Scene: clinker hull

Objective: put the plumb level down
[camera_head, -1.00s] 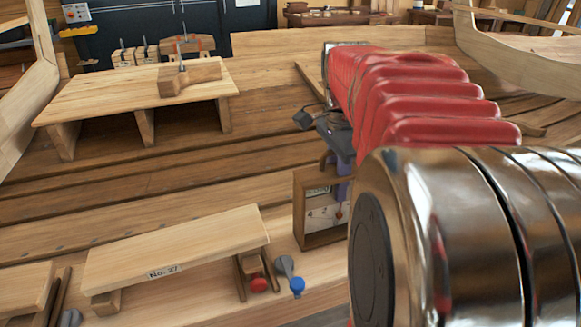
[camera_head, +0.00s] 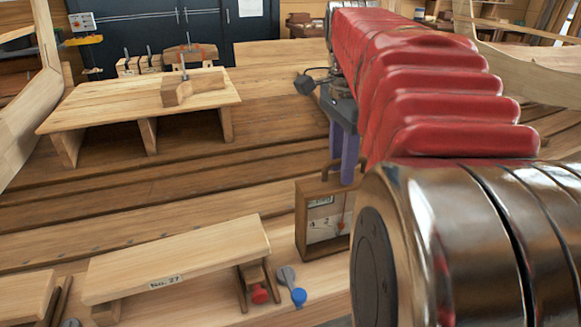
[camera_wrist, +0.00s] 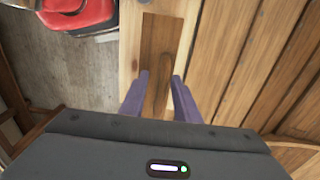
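The plumb level (camera_head: 312,242) is a brown wooden box frame with a pale dial face and a wooden handle on top. It stands upright on a pale plank (camera_head: 205,312), its right side hidden behind my arm. My gripper (camera_head: 343,172) has purple fingers and points down just above the level's top. In the wrist view the fingers of my gripper (camera_wrist: 162,80) are apart, one on each side of the level's brown handle (camera_wrist: 157,97), with gaps visible. The level's top shows beyond the fingertips there.
A low wooden bench marked No. 27 (camera_head: 180,255) stands left of the level. A red knob (camera_head: 260,296) and a blue-ended tool (camera_head: 297,292) lie close to the level. A larger low wooden table (camera_head: 110,100) stands farther back, with a clamped wood block (camera_head: 192,88).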

